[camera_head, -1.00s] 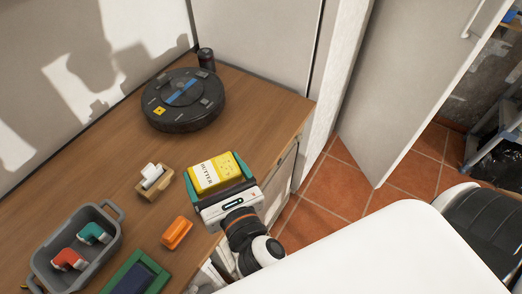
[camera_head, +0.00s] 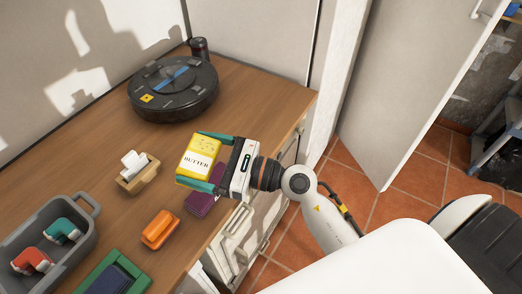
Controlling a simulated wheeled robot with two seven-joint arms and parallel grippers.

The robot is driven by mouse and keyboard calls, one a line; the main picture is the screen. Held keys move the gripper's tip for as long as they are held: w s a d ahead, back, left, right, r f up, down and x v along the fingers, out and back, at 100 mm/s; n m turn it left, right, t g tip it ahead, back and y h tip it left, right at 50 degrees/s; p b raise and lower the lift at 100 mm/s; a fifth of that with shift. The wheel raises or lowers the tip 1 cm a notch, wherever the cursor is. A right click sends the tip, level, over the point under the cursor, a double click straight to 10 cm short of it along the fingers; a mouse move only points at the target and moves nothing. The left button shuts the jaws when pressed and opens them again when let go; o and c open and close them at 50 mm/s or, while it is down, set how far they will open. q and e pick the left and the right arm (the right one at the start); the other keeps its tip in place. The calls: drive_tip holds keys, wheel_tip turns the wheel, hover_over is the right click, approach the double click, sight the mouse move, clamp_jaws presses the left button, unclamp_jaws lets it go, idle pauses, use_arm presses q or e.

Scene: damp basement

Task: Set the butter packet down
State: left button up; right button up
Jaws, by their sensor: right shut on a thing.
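The butter packet (camera_head: 197,160) is yellow with a white "BUTTER" label. My right gripper (camera_head: 205,162) is shut on it, with one teal finger along its far side and one along its near side. The packet is over the wooden counter (camera_head: 95,130), near the counter's right edge. I cannot tell whether its underside touches the wood. My left gripper is not in the view.
A dark robot vacuum (camera_head: 173,90) and a dark can (camera_head: 198,47) stand at the back. A wooden holder (camera_head: 139,178), an orange block (camera_head: 159,229), a purple item (camera_head: 203,201), a grey bin (camera_head: 85,235) and a green-framed item (camera_head: 107,278) lie nearer. Bare counter lies left of the packet.

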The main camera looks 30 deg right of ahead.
drive_tip(key=w+d+f+m+h+b, duration=0.2)
drive_tip(key=w+d+f+h+b, duration=0.1)
drive_tip(key=w+d+f+b, duration=0.35)
drive_tip(key=m+t+h+b, duration=0.2)
drive_tip(key=m+h+b, duration=0.1)
hover_over(261, 138)
drive_tip(key=s, duration=0.2)
drive_tip(key=f, duration=0.2)
drive_tip(key=a+f, duration=0.1)
drive_tip(key=shift+f, duration=0.35)
use_arm(q)
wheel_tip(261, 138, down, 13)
drive_tip(key=b, duration=0.1)
use_arm(e)
drive_tip(key=shift+f, duration=2.3)
drive_tip(key=shift+f, duration=0.1)
drive_tip(key=shift+f, duration=0.15)
drive_tip(key=o, duration=0.8)
